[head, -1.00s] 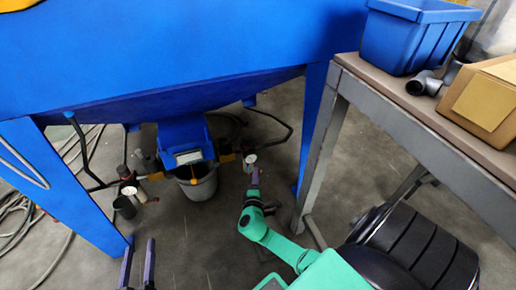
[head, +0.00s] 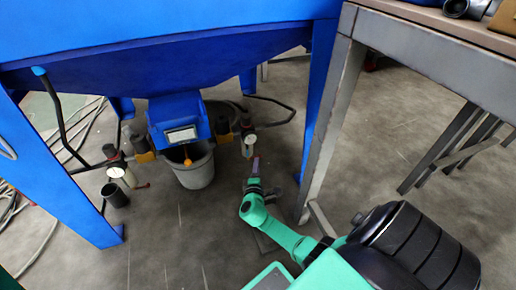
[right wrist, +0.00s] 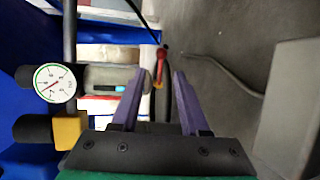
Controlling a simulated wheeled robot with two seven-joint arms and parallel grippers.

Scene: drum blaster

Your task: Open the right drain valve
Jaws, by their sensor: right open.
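The right drain valve shows in the right wrist view as a small red handle (right wrist: 161,62) at the end of a grey cylinder (right wrist: 110,78), with a round pressure gauge (right wrist: 54,83) to the left. In the head view the right valve assembly (head: 248,136) hangs under the blue machine, and its red handle cannot be made out. My right gripper (head: 255,165) is just below this assembly. In the wrist view its purple fingers (right wrist: 157,73) are open and apart, with the red handle showing between and beyond their tips. Contact cannot be told. My left gripper is out of view.
A grey bucket (head: 194,170) stands under the blue chute (head: 178,122). A blue machine leg (head: 319,90) and a grey table leg (head: 325,135) stand close on the right. Hoses lie on the floor at left.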

